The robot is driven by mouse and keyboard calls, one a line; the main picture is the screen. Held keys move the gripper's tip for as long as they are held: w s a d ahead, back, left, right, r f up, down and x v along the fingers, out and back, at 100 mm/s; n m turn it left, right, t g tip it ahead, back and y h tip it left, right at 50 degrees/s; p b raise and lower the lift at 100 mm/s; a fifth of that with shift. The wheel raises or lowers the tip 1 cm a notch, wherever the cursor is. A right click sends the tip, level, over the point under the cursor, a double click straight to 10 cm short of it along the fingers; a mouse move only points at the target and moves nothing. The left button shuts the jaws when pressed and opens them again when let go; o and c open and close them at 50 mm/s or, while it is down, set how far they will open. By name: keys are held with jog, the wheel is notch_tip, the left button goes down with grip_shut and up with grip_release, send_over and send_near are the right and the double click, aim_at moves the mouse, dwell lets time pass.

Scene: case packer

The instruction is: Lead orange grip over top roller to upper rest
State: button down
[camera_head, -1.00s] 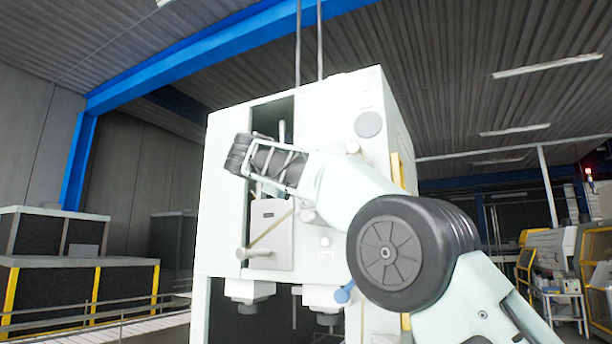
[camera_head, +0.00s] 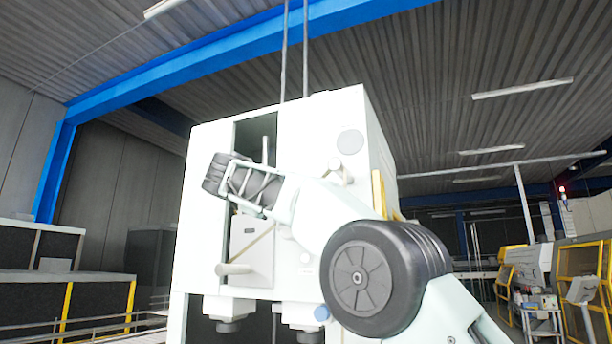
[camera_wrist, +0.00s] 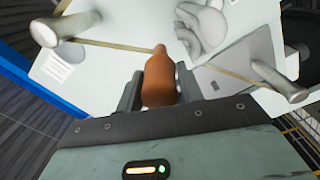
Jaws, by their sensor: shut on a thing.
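The orange grip (camera_wrist: 158,80) is held between the two dark fingers of my gripper (camera_wrist: 158,90) in the wrist view. A thin tan strap (camera_wrist: 110,43) runs from near the grip's tip to a grey roller (camera_wrist: 45,32) at upper left. Another length of tan strap runs right to a second grey roller (camera_wrist: 280,82). In the head view, part of the strap (camera_head: 254,240) slants up from a roller (camera_head: 235,268) low on the white machine (camera_head: 205,235). My wrist is in front of the machine's opening there and hides the gripper and grip. I cannot tell which peg is the upper rest.
The machine's tall dark opening (camera_head: 250,133) shows above my wrist. Dark cabinets (camera_head: 95,295) stand at left, and yellow-framed equipment (camera_head: 580,270) at right.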

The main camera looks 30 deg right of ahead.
jog(key=shift+f, duration=0.15)
jog(key=shift+f+b, duration=1.25)
jog(key=shift+b, duration=0.1)
grip_release()
jog(key=shift+a, duration=0.1)
jog(key=b+v, duration=0.2)
jog(key=v, duration=0.8)
dwell(1.2)
dwell(0.5)
